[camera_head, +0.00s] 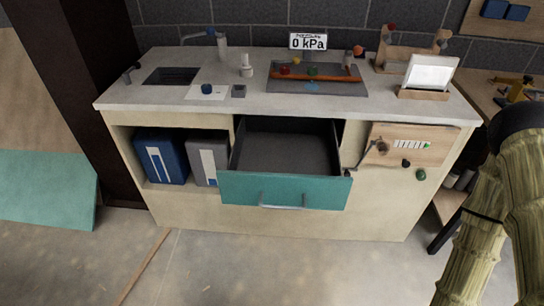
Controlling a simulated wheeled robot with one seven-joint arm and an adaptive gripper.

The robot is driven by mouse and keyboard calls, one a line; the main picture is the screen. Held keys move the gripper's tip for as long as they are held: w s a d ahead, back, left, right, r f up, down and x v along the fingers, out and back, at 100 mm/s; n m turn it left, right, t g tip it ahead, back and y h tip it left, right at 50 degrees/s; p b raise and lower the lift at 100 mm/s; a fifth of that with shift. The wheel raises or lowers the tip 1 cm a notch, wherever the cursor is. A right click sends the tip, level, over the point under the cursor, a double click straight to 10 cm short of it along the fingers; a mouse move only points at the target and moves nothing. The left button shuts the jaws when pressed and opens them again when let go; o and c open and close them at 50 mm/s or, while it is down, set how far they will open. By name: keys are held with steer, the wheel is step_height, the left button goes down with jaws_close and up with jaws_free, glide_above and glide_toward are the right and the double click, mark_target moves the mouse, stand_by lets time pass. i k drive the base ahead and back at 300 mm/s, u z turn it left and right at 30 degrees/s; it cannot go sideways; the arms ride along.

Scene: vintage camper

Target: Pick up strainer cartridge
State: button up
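I cannot tell for sure which thing is the strainer cartridge. Small candidates stand on the counter: a white stepped cylinder (246,67), a small grey square piece (238,91), and a dark blue round piece (207,89) on a white sheet (194,95). All are small and coarse in this view. My arm shows at the right edge, in front of the counter's right end. My gripper is not in view, so whether it is open or holds anything is hidden.
The teal-fronted drawer (235,188) is pulled out and looks empty. The pale counter (130,94) holds a sink (172,76), a grey tray (345,91) with a copper pipe (317,76), and a white tablet (430,74). Blue (160,160) and grey (208,160) boxes sit below. Floor in front is mostly clear.

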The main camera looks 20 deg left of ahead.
mark_target(245, 66)
steer(key=u, duration=0.3)
steer(key=k, duration=0.4)
steer(key=u, duration=1)
steer(key=k, duration=0.95)
steer(key=u, duration=1.25)
steer(key=i, duration=2.8)
steer(key=z, duration=1.2)
steer(key=i, duration=0.75)
steer(key=z, duration=0.9)
